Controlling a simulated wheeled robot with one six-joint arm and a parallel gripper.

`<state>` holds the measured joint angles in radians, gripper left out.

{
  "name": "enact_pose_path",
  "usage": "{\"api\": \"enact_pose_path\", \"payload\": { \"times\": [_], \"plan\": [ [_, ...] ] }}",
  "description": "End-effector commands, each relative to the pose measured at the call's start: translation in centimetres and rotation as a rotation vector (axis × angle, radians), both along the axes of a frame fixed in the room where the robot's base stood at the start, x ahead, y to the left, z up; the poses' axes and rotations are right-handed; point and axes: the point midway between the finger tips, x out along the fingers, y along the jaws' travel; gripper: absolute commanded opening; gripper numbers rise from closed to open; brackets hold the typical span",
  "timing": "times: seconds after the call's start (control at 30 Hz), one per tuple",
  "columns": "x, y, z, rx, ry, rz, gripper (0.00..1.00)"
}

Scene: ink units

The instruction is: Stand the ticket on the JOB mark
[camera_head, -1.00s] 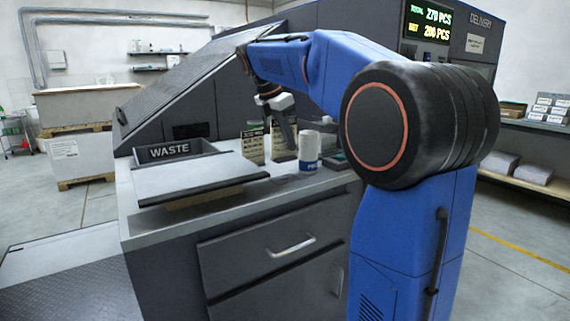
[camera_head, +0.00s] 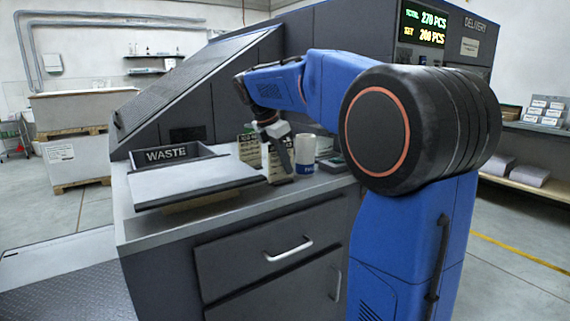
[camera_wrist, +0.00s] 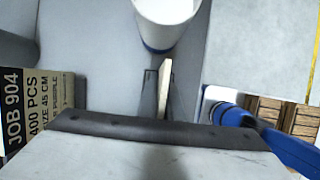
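My gripper (camera_head: 279,162) points down over the counter, its dark fingers closed on a cream printed ticket (camera_head: 276,172). In the wrist view this ticket (camera_wrist: 165,82) shows nearly edge-on between the fingers. In the head view it looks upright and low over the counter; whether its foot touches cannot be told. A second ticket (camera_head: 249,152) stands to its left and farther back. In the wrist view a printed ticket reading JOB 904 (camera_wrist: 36,105) shows at the left. I cannot make out a JOB mark on the counter.
A white cup-like cylinder with a blue base (camera_head: 305,152) stands close to the right of the held ticket. A grey tray-like plate (camera_head: 190,183) and the WASTE bin (camera_head: 168,155) lie left. The counter's front strip (camera_head: 230,215) is clear.

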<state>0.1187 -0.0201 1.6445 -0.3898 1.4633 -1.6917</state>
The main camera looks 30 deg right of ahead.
Motion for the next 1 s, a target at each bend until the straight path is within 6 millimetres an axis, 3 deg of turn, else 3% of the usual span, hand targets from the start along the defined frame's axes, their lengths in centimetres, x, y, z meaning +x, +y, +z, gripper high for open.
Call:
{"api": "enact_pose_path", "payload": {
  "times": [0.07, 0.47, 1.0],
  "plan": [
    [0.0, 0.0, 0.0, 0.000, 0.000, 0.000, 0.23],
    [0.0, 0.1, 0.6, 0.000, -0.002, 0.001, 0.23],
    [0.0, 3.7, 9.1, 0.000, -0.002, 0.002, 0.23]
  ]
}}
